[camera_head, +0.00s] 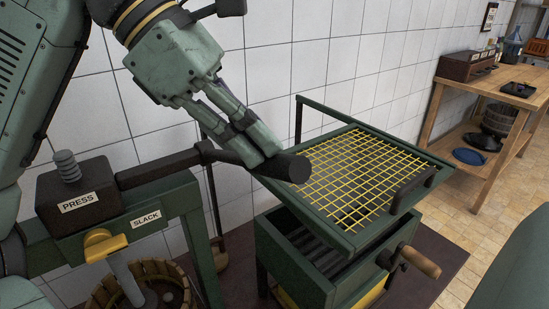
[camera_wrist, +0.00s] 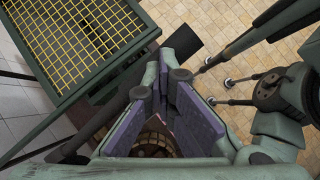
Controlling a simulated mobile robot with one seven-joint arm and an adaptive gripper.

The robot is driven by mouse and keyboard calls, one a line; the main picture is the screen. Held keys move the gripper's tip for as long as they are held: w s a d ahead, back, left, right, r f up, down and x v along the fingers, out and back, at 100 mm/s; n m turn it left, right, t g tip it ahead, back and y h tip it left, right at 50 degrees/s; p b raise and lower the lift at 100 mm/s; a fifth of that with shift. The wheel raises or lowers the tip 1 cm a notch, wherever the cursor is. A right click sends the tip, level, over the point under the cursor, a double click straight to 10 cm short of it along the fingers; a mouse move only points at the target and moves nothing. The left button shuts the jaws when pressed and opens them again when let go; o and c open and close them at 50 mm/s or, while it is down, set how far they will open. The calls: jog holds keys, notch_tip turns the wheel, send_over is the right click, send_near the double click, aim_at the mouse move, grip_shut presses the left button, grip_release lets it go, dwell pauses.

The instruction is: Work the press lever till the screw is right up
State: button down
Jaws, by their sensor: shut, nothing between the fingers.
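The press head (camera_head: 80,196) is a dark block labelled PRESS on a green frame at the left. Its dark lever (camera_head: 160,168) runs right, roughly level, to a thick black grip (camera_head: 292,167), which also shows in the wrist view (camera_wrist: 217,50). A yellow catch (camera_head: 103,244) sits beside the SLACK label.
A green mill with a yellow wire grid (camera_head: 350,175) and a wooden-handled crank (camera_head: 420,262) stands close right of the lever grip. A tiled wall (camera_head: 270,70) is behind. A wooden workbench (camera_head: 480,82) stands farther right, with open floor before it.

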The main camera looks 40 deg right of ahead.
aim_at(254, 172)
jog(key=shift+f, duration=0.15)
notch_tip(254, 172, down, 4)
jog(key=b, duration=0.3)
jog(key=shift+f, duration=0.1)
